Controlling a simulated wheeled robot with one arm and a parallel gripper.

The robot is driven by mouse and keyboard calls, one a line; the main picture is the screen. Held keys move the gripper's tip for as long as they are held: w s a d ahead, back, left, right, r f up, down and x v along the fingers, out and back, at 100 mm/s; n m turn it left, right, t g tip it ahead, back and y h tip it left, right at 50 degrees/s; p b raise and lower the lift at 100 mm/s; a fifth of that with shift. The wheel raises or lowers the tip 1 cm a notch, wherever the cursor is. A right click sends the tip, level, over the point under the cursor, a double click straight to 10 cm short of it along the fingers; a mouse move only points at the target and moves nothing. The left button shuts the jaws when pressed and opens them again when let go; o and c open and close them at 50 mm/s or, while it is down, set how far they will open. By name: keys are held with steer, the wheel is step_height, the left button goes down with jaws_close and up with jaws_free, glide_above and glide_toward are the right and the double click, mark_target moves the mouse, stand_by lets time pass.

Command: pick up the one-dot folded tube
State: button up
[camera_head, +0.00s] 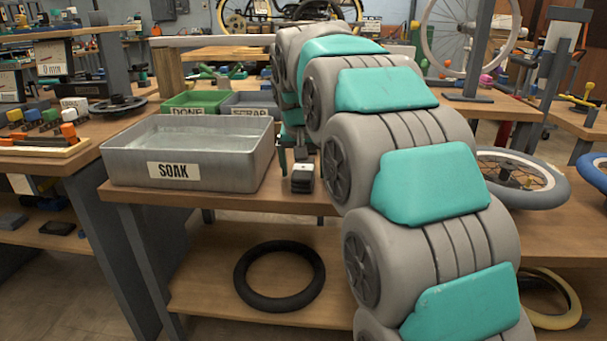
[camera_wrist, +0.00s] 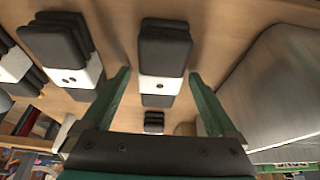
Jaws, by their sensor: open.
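The one-dot folded tube (camera_wrist: 163,52) is a dark folded bundle with a white band that shows a single dot, in the middle of the wrist view. My gripper (camera_wrist: 158,74) is open, with one green finger on either side of this tube and visible gaps to it. I cannot tell whether the fingers reach down to its height. In the head view a dark folded tube with a pale band (camera_head: 303,178) shows at the table's front edge, below my gripper; my arm hides the tubes beyond it.
Another folded tube with two dots (camera_wrist: 62,42) lies to the left in the wrist view, with more at the far left. The grey SOAK tray (camera_head: 110,165) stands left of my gripper. Green DONE (camera_head: 193,100) and grey SCRAP bins (camera_head: 250,99) stand behind it.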

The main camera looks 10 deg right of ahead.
steer(key=shift+f, duration=0.2)
steer(key=shift+c, duration=0.3)
jaws_close()
stand_by(0.6)
